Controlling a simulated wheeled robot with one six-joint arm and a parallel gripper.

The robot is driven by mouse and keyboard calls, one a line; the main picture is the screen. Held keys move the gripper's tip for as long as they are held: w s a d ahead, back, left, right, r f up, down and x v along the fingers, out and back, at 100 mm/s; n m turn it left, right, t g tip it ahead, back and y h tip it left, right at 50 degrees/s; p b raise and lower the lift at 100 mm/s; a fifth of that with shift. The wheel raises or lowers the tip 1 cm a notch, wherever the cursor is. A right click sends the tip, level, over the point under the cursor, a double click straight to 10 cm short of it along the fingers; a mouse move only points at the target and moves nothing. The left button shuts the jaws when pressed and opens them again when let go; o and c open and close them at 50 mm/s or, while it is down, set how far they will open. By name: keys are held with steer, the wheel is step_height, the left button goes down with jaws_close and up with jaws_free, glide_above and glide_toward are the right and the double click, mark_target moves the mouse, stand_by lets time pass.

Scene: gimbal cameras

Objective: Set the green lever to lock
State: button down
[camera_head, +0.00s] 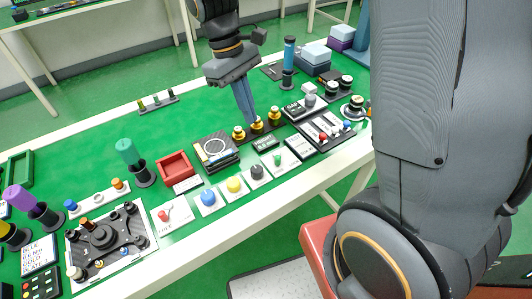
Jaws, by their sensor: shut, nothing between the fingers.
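A small green-knobbed lever (277,158) stands on a white plate near the front edge of the table, right of the black button. Its setting and any lettering beside it are too small to read. My gripper (250,121) points down at the middle of the table, with its blue-grey fingers together and empty. It is behind and to the left of the green lever, clearly apart from it. The fingertips appear close to the row of yellow-topped pieces (257,125); I cannot tell whether they touch.
Blue (208,197), yellow (233,184) and black (256,171) buttons line the front edge left of the lever. A red tray (174,167) stands left; green table behind is fairly clear.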

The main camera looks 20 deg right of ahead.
mark_target(277, 156)
steer(key=shift+w+a+f+n+g+h+b, duration=0.25)
steer(key=shift+w+a+n, duration=0.1)
steer(key=shift+w+a, duration=0.1)
steer(key=shift+w+a+f+n+g+h+b, duration=0.15)
steer(key=shift+w+a+f+n, duration=0.1)
steer(key=shift+w+a+n, duration=0.15)
steer(key=p+x, duration=0.1)
steer(key=x, duration=0.9)
steer(key=shift+s, duration=0.1)
steer(key=shift+s+d+r+p, duration=0.1)
steer(key=shift+s+d+p, duration=0.6)
steer(key=shift+s+d, duration=0.65)
steer(key=shift+s, duration=0.05)
steer(key=shift+n, duration=0.25)
